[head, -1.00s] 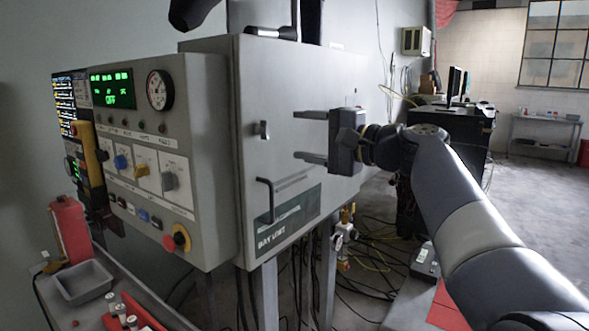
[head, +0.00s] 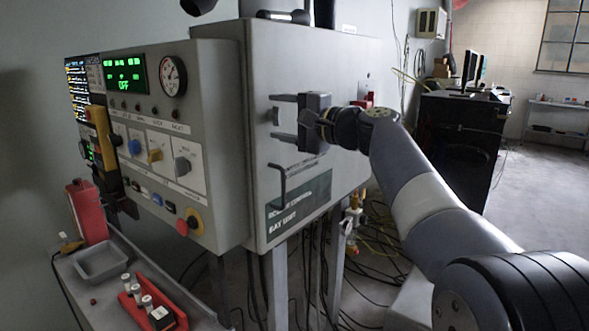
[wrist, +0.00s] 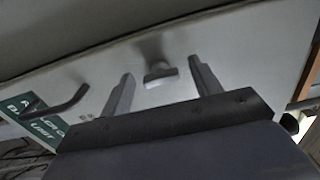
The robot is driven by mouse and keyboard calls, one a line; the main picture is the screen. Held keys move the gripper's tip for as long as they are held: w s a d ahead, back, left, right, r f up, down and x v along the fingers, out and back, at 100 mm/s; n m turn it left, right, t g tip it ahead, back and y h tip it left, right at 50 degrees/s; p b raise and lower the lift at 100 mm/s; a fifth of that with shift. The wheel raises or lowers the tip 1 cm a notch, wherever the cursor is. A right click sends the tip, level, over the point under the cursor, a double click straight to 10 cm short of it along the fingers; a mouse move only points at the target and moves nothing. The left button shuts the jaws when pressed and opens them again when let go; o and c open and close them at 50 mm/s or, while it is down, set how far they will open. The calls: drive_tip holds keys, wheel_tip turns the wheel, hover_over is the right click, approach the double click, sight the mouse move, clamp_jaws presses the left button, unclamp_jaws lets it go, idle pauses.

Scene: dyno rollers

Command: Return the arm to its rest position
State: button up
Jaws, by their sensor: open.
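My gripper (head: 284,117) is open and empty, in front of the side door of the grey control cabinet (head: 258,75). Its two fingers point left toward the door, with a small latch knob (head: 273,116) close by the upper finger. In the wrist view my gripper (wrist: 158,84) has its fingers spread on either side of the knob (wrist: 160,75), with nothing between them that it grips. I cannot tell whether the fingers touch the door. The door's bar handle (head: 284,181) is below the fingers. My arm reaches in from the lower right.
The front panel has a green display (head: 124,74), a gauge (head: 173,76) and several knobs. A bench at lower left holds a grey tray (head: 103,262), a red bottle (head: 87,212) and a red rack (head: 152,300). Cables lie on the floor. A dark cabinet (head: 455,140) stands behind my arm.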

drive_tip(key=b+v, duration=0.1)
drive_tip(key=v, duration=1)
drive_tip(key=p+x, duration=0.1)
drive_tip(key=x, duration=1)
drive_tip(key=shift+a+r+p, duration=0.1)
drive_tip(key=shift+r+p, duration=0.1)
drive_tip(key=shift+p, duration=0.2)
drive_tip(key=shift+r+m+p, duration=0.1)
drive_tip(key=shift+m+p, duration=0.85)
drive_tip(key=shift+m, duration=0.05)
drive_tip(key=shift+m+p, duration=0.8)
drive_tip(key=m+p, duration=0.5)
drive_tip(key=p, duration=0.1)
drive_tip(key=m+p, duration=0.2)
drive_tip(key=p, duration=0.1)
drive_tip(key=m+p, duration=0.3)
drive_tip(key=shift+w+d+r+p, duration=0.1)
drive_tip(key=shift+d+p, duration=0.1)
drive_tip(key=shift+p, duration=0.1)
drive_tip(key=m+p, duration=0.4)
drive_tip(key=p, duration=0.1)
drive_tip(key=shift+d+f, duration=0.3)
drive_tip(key=shift+d, duration=0.05)
drive_tip(key=shift+s+d, duration=0.45)
drive_tip(key=shift+s, duration=0.1)
